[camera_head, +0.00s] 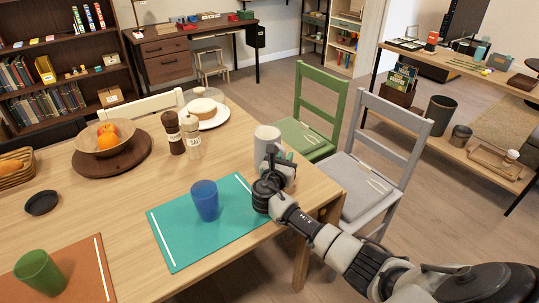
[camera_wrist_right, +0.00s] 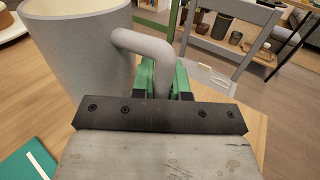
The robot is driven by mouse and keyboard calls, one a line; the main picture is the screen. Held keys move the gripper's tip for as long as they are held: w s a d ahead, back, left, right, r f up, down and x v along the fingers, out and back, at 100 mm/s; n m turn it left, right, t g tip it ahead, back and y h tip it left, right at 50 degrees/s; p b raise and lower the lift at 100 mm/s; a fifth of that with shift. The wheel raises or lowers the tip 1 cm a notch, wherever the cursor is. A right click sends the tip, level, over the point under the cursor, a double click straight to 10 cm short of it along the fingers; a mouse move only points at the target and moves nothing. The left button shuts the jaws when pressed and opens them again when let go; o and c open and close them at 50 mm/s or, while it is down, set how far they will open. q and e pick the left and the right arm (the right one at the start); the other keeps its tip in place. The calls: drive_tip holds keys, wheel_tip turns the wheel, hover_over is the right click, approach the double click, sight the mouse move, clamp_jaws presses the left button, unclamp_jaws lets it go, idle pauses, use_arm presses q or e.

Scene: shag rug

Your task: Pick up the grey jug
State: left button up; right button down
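The grey jug (camera_head: 267,143) stands upright near the right edge of the wooden table. My right gripper (camera_head: 281,163) is at the jug's near right side. In the right wrist view, the jug's body (camera_wrist_right: 82,55) fills the upper left and its curved handle (camera_wrist_right: 145,44) reaches toward my gripper. The green fingers of my right gripper (camera_wrist_right: 166,78) are close together on either side of the handle, and look shut on it. The finger tips are partly hidden behind the handle and the dark gripper plate. My left gripper is not in view.
A blue cup (camera_head: 205,200) stands on a teal placemat (camera_head: 180,247) left of my right arm. Two shakers (camera_head: 192,137) and a cake plate (camera_head: 217,119) stand farther back. Green (camera_head: 304,139) and grey (camera_head: 355,188) chairs stand along the table's right side.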

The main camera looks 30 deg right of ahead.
idle(0.4)
drive_tip(key=shift+r, duration=0.2)
drive_tip(key=shift+w+r, duration=0.1)
drive_tip(key=shift+r, duration=0.7)
drive_tip(key=s+d+r+p, duration=0.2)
drive_tip(key=s+d+r, duration=0.1)
drive_tip(key=s+r, duration=0.6)
drive_tip(key=shift+s+d+p, duration=0.35)
drive_tip(key=shift+s+p, duration=0.05)
drive_tip(key=shift+s, duration=0.65)
idle(0.5)
